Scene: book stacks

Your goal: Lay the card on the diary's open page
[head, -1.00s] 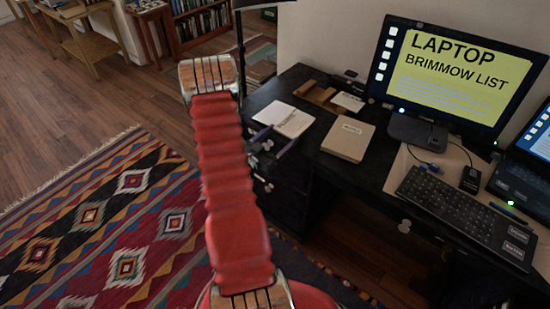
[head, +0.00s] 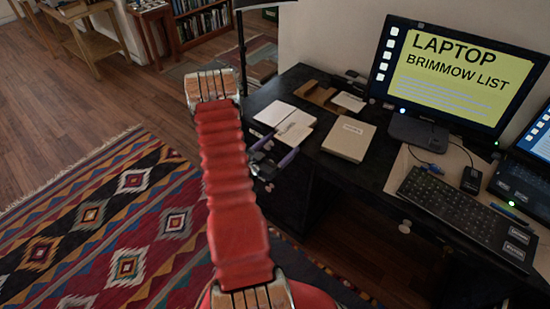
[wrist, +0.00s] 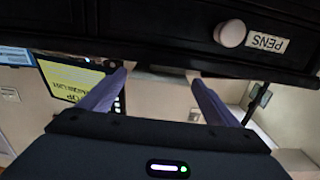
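The open diary (head: 273,113) lies on the left part of the black desk, a pale page showing. The card (head: 294,131), white with dark print, is at the diary's near right side and hides part of it. My gripper (head: 285,142) has two purple fingers, which stand apart at the card's two side edges and appear to hold it. In the wrist view a pale thin strip (wrist: 160,75), seemingly the card edge-on, spans between the fingertips. I cannot tell how high the card is above the page.
A beige closed box or book (head: 349,139) lies right of the diary. A brown tray (head: 322,97) and a small white label (head: 349,102) sit behind it. The monitor (head: 440,80) and keyboard (head: 465,215) fill the right. A drawer labelled PENS (wrist: 232,34) is close in the wrist view.

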